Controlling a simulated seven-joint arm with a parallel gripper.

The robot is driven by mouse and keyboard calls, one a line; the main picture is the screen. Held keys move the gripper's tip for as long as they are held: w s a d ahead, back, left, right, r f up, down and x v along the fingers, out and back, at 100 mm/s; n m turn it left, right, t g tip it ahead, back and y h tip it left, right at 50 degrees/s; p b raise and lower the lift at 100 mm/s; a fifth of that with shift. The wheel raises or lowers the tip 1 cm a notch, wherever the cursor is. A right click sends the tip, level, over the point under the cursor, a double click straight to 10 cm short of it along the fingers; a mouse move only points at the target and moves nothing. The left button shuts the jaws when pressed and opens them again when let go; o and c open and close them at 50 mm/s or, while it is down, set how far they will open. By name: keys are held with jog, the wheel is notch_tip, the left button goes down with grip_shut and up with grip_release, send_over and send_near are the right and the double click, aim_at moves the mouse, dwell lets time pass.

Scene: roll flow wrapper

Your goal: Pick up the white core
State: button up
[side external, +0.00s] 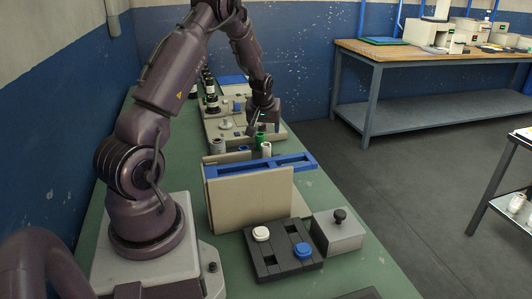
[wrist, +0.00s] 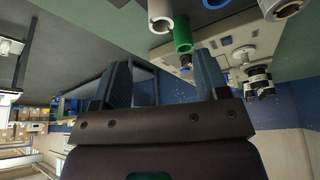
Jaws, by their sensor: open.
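The white core (side external: 266,149) is a small pale upright tube behind the blue-topped beige housing, just in front of the green core (side external: 260,138). In the wrist view the white core (wrist: 161,14) shows at the top edge, partly cut off, with the green core (wrist: 182,34) beside it. My gripper (side external: 263,122) is over the machine, beyond the cores and apart from the white core. In the wrist view my gripper (wrist: 162,66) has its two fingers spread, with no object between them.
A beige housing with a blue top frame (side external: 290,161) stands in front of the cores. A dark button panel (side external: 280,262) and grey box (side external: 337,238) sit nearer. Black-and-white rollers (wrist: 259,80) stand on the machine.

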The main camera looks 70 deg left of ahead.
aim_at(266, 149)
jog(key=x, duration=1.2)
jog(key=shift+s+d, duration=0.1)
jog(key=shift+s, duration=0.05)
jog(key=c, duration=1)
